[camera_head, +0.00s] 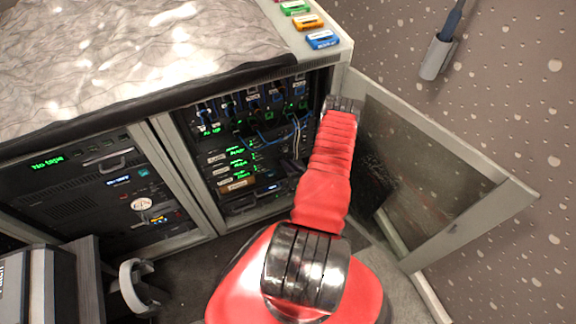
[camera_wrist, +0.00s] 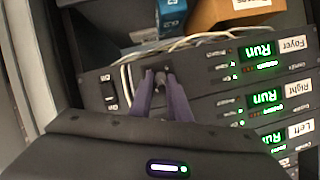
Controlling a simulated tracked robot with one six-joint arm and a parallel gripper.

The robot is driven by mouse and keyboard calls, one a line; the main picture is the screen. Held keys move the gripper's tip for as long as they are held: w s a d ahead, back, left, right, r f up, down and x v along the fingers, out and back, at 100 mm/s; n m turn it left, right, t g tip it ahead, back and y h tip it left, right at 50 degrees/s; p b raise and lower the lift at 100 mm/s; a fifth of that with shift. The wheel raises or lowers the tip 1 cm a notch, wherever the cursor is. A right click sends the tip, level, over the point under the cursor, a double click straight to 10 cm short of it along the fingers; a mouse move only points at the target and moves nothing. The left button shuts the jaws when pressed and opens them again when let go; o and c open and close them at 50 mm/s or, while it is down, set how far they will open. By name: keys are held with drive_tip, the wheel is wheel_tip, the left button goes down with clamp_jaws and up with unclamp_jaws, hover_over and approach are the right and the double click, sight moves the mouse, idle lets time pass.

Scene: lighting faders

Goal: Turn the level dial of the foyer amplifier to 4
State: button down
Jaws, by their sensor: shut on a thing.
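The foyer amplifier (camera_wrist: 215,68) is a dark rack unit with a white label reading "Foyer" and a green "Run" display, all upside down in the wrist view. Its level dial (camera_wrist: 160,77) is a small grey knob on the panel, between the two purple fingers of my gripper (camera_wrist: 159,84). The gripper is shut on the dial. The dial's scale and pointer are too small or hidden to read. In the head view my red arm reaches into the open rack, and the gripper's tips are hard to make out there.
Amplifiers labelled "Right" (camera_wrist: 299,88) and "Left" (camera_wrist: 300,131) adjoin the foyer one. Pale cables (camera_wrist: 185,42), a cardboard box (camera_wrist: 232,13) and a blue item (camera_wrist: 171,18) lie beside its panel. The open rack door (camera_head: 430,165) stands right of my arm. Patch cables hang in the rack.

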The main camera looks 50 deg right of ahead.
drive_tip(key=shift+a, duration=0.1)
idle(0.3)
drive_tip(key=c, duration=1.7)
unclamp_jaws()
drive_tip(key=shift+o, duration=0.2)
drive_tip(key=v, duration=1.3)
drive_tip(key=shift+s+a+r, duration=0.2)
drive_tip(key=shift+s, duration=0.05)
